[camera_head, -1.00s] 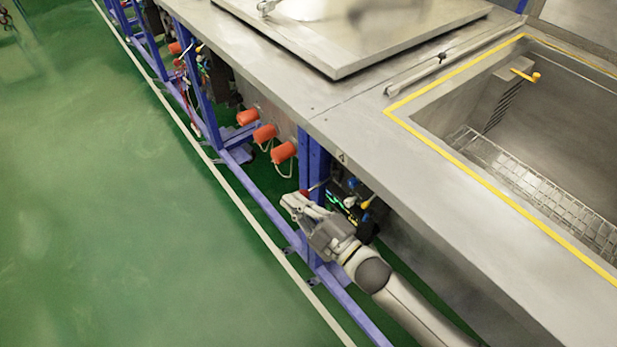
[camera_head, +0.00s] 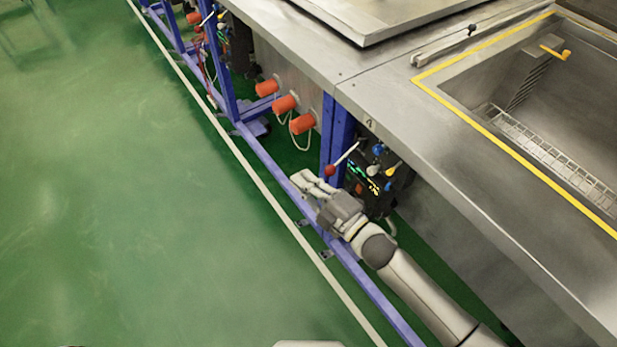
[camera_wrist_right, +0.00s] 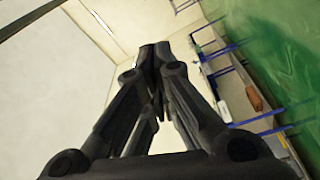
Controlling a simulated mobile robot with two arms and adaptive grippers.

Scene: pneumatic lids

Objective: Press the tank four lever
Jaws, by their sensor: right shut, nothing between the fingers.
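The lever with a red knob (camera_head: 330,170) and thin metal stem stands out from under the counter, below a small dark mark resembling a 4. My right gripper (camera_head: 301,180) is shut and empty, just left of and below the red knob in the head view. A narrow gap shows between them in the picture; their depth is hard to judge. In the right wrist view the dark fingers (camera_wrist_right: 156,52) meet at their tips with nothing between them, and the lever is not visible there. My left gripper is not visible.
A black valve block (camera_head: 372,190) with blue and yellow fittings sits behind the lever. A blue upright post (camera_head: 336,135) and a low blue rail (camera_head: 262,152) are close to the gripper. Orange caps (camera_head: 284,103) line the frame. The green floor (camera_head: 120,220) at left is open.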

